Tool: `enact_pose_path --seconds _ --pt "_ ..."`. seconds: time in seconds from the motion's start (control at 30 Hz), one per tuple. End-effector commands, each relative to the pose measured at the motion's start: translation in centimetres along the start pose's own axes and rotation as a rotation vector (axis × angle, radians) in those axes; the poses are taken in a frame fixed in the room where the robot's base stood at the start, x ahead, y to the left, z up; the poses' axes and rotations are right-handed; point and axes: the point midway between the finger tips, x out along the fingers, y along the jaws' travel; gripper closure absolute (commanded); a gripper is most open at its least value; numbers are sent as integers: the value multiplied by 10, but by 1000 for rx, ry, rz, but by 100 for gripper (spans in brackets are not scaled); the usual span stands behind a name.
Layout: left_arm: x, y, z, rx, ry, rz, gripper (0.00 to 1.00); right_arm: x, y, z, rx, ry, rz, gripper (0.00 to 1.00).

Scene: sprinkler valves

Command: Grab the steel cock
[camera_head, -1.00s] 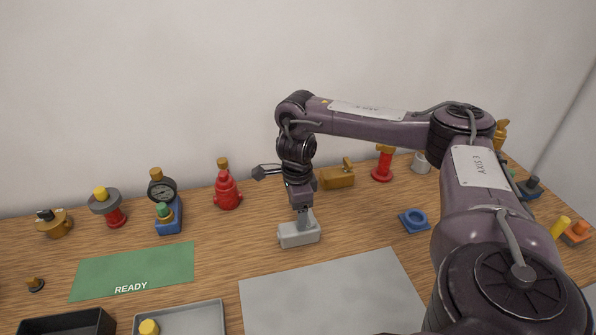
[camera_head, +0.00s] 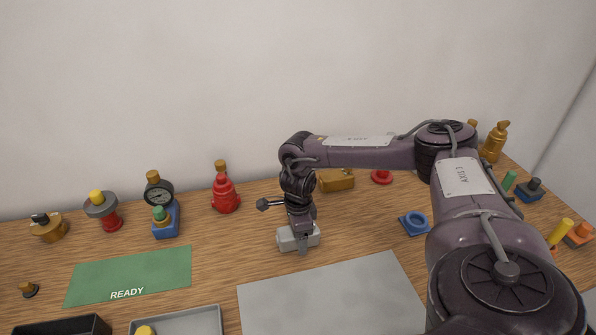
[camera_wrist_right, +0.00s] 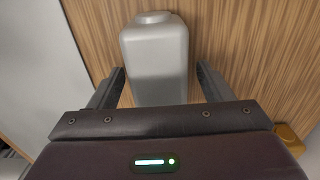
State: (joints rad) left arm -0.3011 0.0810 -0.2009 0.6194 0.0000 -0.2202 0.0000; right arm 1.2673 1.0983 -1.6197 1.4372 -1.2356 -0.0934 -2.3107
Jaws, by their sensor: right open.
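The steel cock, a light grey block-shaped body (camera_head: 285,240), lies on the wooden table near the middle in the head view. My right gripper (camera_head: 301,243) is lowered over it, pointing down, and hides its middle and top. In the right wrist view the grey body (camera_wrist_right: 155,55) stands between my two open fingers, with a small gap of wood visible on each side near the fingertips. The right gripper (camera_wrist_right: 161,75) is open and does not appear to press on it. My left gripper is not in view.
A grey mat (camera_head: 330,295) lies in front, and a green mat marked READY (camera_head: 130,275) lies to the left. A brass valve (camera_head: 336,180) and a red part (camera_head: 381,177) stand behind.

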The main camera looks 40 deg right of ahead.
Motion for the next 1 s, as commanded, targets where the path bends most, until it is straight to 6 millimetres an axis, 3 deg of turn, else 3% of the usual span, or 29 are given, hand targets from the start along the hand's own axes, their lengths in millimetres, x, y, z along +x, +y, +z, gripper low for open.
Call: enact_pose_path --seconds 0.1,0.63,1.0 --pt "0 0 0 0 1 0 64 0 0 0 0 0 0 29" --pt "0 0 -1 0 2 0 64 0 0 0 0 0 0 98" --pt "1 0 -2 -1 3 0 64 -5 -1 1 1 -3 -2 100"
